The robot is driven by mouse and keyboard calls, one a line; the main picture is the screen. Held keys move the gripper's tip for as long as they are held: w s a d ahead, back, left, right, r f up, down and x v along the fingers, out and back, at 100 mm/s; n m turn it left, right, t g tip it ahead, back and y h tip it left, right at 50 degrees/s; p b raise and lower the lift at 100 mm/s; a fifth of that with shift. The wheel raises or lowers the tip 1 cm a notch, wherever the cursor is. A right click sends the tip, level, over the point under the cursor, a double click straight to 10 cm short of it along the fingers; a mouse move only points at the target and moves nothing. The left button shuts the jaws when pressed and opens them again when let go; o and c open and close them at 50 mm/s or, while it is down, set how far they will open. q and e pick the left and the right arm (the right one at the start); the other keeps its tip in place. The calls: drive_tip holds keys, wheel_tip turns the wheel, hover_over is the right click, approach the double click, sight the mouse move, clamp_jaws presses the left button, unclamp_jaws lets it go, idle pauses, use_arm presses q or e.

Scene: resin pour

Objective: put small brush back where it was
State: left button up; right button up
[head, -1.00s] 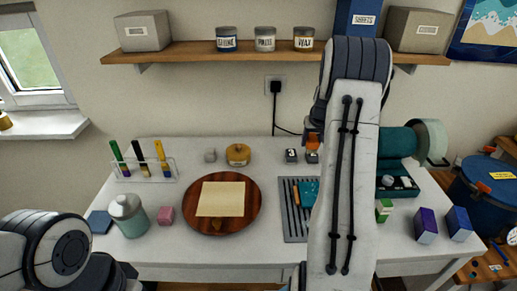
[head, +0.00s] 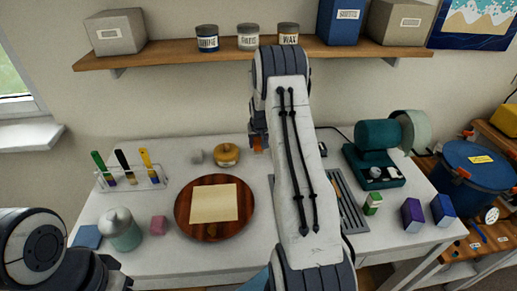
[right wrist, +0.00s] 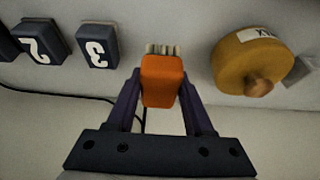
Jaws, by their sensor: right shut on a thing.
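My right gripper (right wrist: 162,85) is shut on a small orange block-like thing (right wrist: 162,78) with a row of pale tufts at its far end, which looks like the small brush. In the head view the orange thing (head: 258,143) shows at the end of my right arm, to the right of the round yellow pot (head: 226,154). In the right wrist view the pot (right wrist: 252,62) is to the right and a dark block marked 3 (right wrist: 96,46) to the left, both apart from the gripper. Only my left arm's links show.
A clear rack (head: 130,181) holds brushes at the left. A round wooden board (head: 184,208) bears a paper sheet (head: 214,203). My right arm partly hides the grey tool tray (head: 352,212). A teal machine (head: 378,150) and small boxes stand right; a shelf (head: 190,56) runs above.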

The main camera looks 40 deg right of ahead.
sight(258, 151)
wheel_tip(258, 151, down, 3)
drive_tip(key=shift+f+p, duration=0.2)
drive_tip(key=shift+p, duration=0.5)
drive_tip(key=shift+f, duration=0.25)
drive_tip(key=shift+f, duration=0.2)
drive_tip(key=o, duration=1.2)
